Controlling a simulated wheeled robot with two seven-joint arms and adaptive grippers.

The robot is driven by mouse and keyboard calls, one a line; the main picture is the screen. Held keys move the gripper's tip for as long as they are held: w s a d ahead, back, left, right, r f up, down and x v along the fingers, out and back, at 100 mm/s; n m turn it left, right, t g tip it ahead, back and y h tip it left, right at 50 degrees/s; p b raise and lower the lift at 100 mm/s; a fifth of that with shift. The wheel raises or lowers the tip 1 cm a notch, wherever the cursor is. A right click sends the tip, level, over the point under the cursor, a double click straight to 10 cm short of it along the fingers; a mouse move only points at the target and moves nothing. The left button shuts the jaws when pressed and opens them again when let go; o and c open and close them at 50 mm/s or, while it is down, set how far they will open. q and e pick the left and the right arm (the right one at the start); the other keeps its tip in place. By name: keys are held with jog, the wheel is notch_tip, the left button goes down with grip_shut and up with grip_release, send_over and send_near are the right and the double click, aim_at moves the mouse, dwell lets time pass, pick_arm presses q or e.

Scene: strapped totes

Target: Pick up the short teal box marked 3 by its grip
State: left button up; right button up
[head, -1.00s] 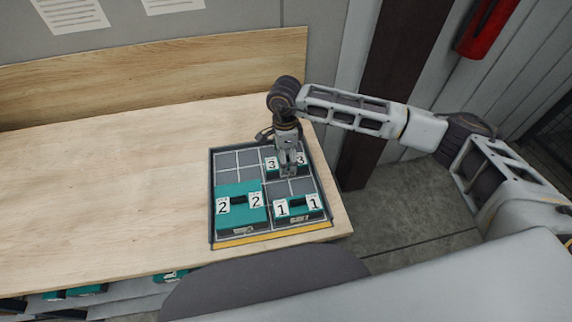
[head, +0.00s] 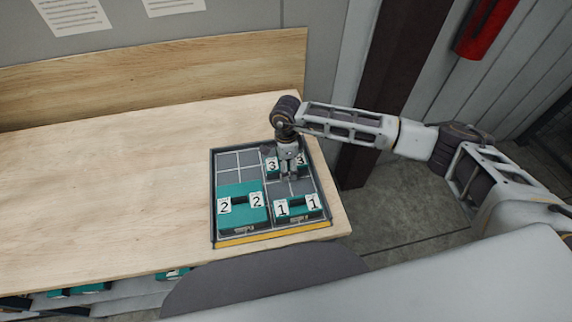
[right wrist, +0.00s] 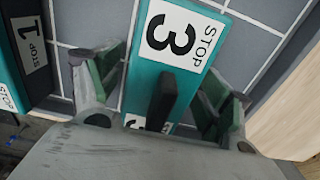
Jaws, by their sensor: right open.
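The short teal box marked 3 (head: 272,171) sits in the far right part of the gridded tray (head: 229,243). It also shows in the right wrist view (right wrist: 208,50), with a dark grip (right wrist: 163,100) standing up at its middle. My right gripper (head: 289,178) is over this box and hides its middle in the head view. In the right wrist view its open fingers (right wrist: 165,98) are on either side of the box and grip, apart from the grip. How close the fingertips are to the box top is hard to tell. My left gripper does not show.
A larger teal box marked 2 (head: 240,214) stands in the tray's near left part. A short teal box marked 1 (head: 298,211) stands near right, just in front of my right gripper. The far left tray cells are empty. The wooden table (head: 110,190) to the left is clear.

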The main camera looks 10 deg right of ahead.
jog(key=shift+c, duration=0.4)
jog(key=c, duration=1.2)
jog(key=shift+r, duration=0.15)
jog(key=shift+c, duration=0.2)
jog(key=shift+r+b, duration=1)
jog(key=shift+r, duration=3.9)
